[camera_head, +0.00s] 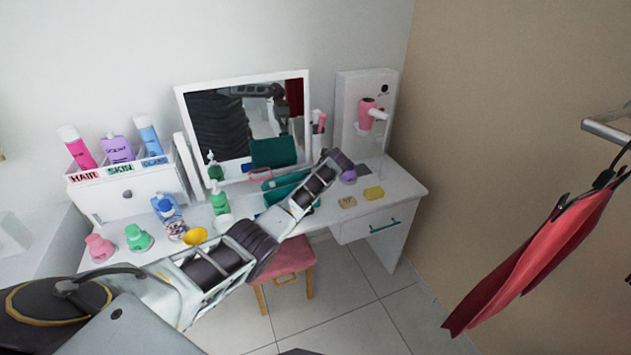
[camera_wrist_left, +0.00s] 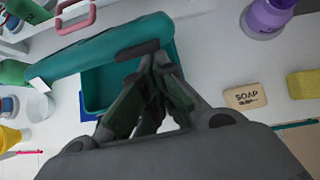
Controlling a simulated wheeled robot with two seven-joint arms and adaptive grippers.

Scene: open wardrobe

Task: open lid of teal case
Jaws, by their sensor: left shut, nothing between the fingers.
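The teal case (camera_head: 272,197) stands on the white dressing table in front of the mirror, partly hidden by my left arm. In the left wrist view the teal case (camera_wrist_left: 97,92) has its lid (camera_wrist_left: 85,66) raised, seen nearly edge-on, with the hollow inside showing below it. A dark piece (camera_wrist_left: 138,49) sits on the lid's edge. My left gripper (camera_wrist_left: 162,60) is shut and empty, its fingertips over the case close to that dark piece. I cannot tell whether they touch. The fingers are hidden in the head view. My right gripper is not in view.
The mirror (camera_head: 225,122) is behind, a pink stool (camera_head: 287,259) below.

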